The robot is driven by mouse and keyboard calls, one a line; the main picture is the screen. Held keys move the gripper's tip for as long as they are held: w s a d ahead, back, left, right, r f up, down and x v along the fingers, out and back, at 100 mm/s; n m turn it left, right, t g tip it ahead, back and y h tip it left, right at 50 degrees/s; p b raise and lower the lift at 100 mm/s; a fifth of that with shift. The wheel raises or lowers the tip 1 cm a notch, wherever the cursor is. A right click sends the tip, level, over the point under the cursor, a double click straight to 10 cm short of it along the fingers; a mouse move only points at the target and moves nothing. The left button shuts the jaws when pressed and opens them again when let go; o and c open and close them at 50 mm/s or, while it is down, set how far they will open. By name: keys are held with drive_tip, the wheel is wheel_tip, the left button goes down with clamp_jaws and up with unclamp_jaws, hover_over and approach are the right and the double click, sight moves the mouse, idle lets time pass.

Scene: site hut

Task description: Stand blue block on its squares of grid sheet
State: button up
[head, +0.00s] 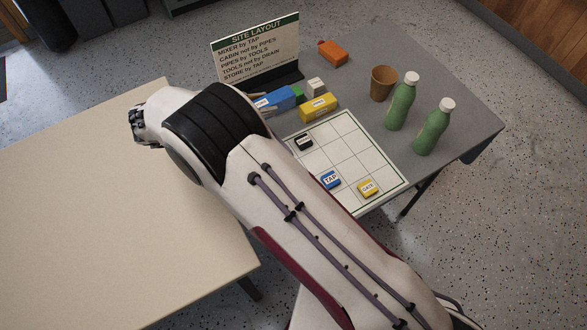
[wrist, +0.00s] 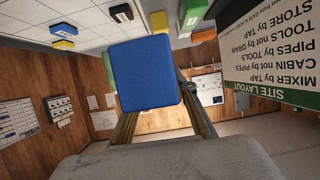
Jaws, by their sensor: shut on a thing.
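The blue block (head: 277,99) is at the left side of the grey table, beside the sign, in the head view. My gripper (head: 265,105) is shut on it; my arm hides most of the gripper there. In the wrist view the blue block (wrist: 145,75) sits between the two fingers of my gripper (wrist: 156,97), its broad face towards the camera. I cannot tell whether it touches the table. The white grid sheet (head: 343,138) lies to the right of the block and nearer, partly hidden by my arm. It carries a black piece (head: 304,142), a blue TAP piece (head: 331,180) and a yellow GATE piece (head: 368,188).
The sign (head: 256,50) stands behind. An orange block (head: 333,52), brown cup (head: 383,83) and two green bottles (head: 402,103) stand farther right. The beige table (head: 80,210) is bare.

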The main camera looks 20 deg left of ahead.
drive_tip(key=s+d+f, duration=0.2)
drive_tip(key=s+d, duration=0.5)
drive_tip(key=d, duration=0.3)
drive_tip(key=shift+s+d, duration=0.2)
drive_tip(key=shift+d, duration=0.05)
drive_tip(key=shift+f, duration=0.15)
drive_tip(key=shift+f, duration=3.1)
drive_tip(key=shift+f, duration=0.1)
drive_tip(key=shift+f, duration=1.75)
drive_tip(key=shift+f, duration=0.15)
